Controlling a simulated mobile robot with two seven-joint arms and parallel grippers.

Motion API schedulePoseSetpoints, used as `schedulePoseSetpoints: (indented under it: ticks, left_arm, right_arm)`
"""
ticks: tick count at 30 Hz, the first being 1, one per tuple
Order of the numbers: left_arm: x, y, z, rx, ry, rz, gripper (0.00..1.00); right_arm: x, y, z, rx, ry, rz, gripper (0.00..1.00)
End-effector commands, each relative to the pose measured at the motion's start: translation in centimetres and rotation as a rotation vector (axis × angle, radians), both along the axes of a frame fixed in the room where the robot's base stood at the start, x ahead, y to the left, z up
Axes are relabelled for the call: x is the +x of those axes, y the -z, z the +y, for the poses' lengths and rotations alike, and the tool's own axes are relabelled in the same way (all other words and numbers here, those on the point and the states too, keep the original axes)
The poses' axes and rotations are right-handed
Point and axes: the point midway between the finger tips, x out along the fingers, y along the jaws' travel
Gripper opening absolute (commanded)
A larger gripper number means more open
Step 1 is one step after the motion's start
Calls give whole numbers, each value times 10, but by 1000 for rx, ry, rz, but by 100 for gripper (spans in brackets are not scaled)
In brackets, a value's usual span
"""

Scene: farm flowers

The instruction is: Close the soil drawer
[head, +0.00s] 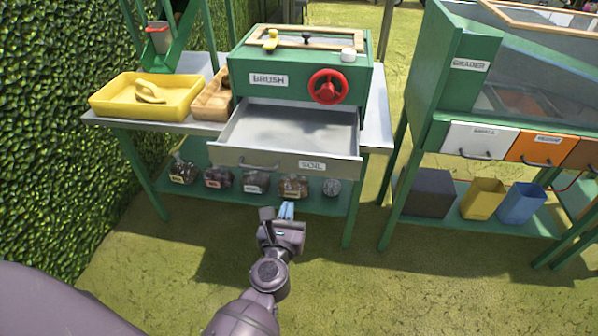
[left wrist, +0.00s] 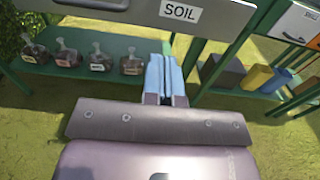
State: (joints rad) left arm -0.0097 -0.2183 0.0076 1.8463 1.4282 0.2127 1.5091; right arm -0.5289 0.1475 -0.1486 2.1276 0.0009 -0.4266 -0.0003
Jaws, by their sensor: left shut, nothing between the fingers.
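The soil drawer (head: 290,135) is a grey metal tray under the green brush box (head: 300,75). It is pulled out toward me and looks empty inside. Its front panel carries a SOIL label (head: 312,166) and a bar handle left of the label. My left gripper (head: 286,211) is in front of and below the drawer front, with its blue fingers pointing at the bench. In the left wrist view the shut fingers (left wrist: 165,78) are empty, below the drawer front (left wrist: 135,12), with the SOIL label (left wrist: 180,11) just above them. They seem apart from the panel. My right gripper is not in view.
Several bagged jars (head: 253,183) stand on the lower shelf under the drawer. A yellow tray (head: 110,97) sits on the bench at left. The green grader stand (head: 440,80) with white and orange drawers is at right. Open grass lies in front.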

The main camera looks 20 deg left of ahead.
Motion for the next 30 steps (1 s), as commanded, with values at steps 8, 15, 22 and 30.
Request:
schedulePoseSetpoints:
  ticks: [8, 15, 22, 30]
  left_arm:
    - [39, -3, 10, 3, 1, -4, 0]
    - [76, -2, 21, 6, 2, -2, 0]
    - [108, 0, 31, 6, 2, 1, 0]
    - [127, 0, 36, 6, 2, 2, 0]
  right_arm:
    - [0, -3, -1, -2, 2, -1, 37]
    - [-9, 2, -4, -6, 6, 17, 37]
    - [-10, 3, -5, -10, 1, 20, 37]
    - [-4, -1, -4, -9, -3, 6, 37]
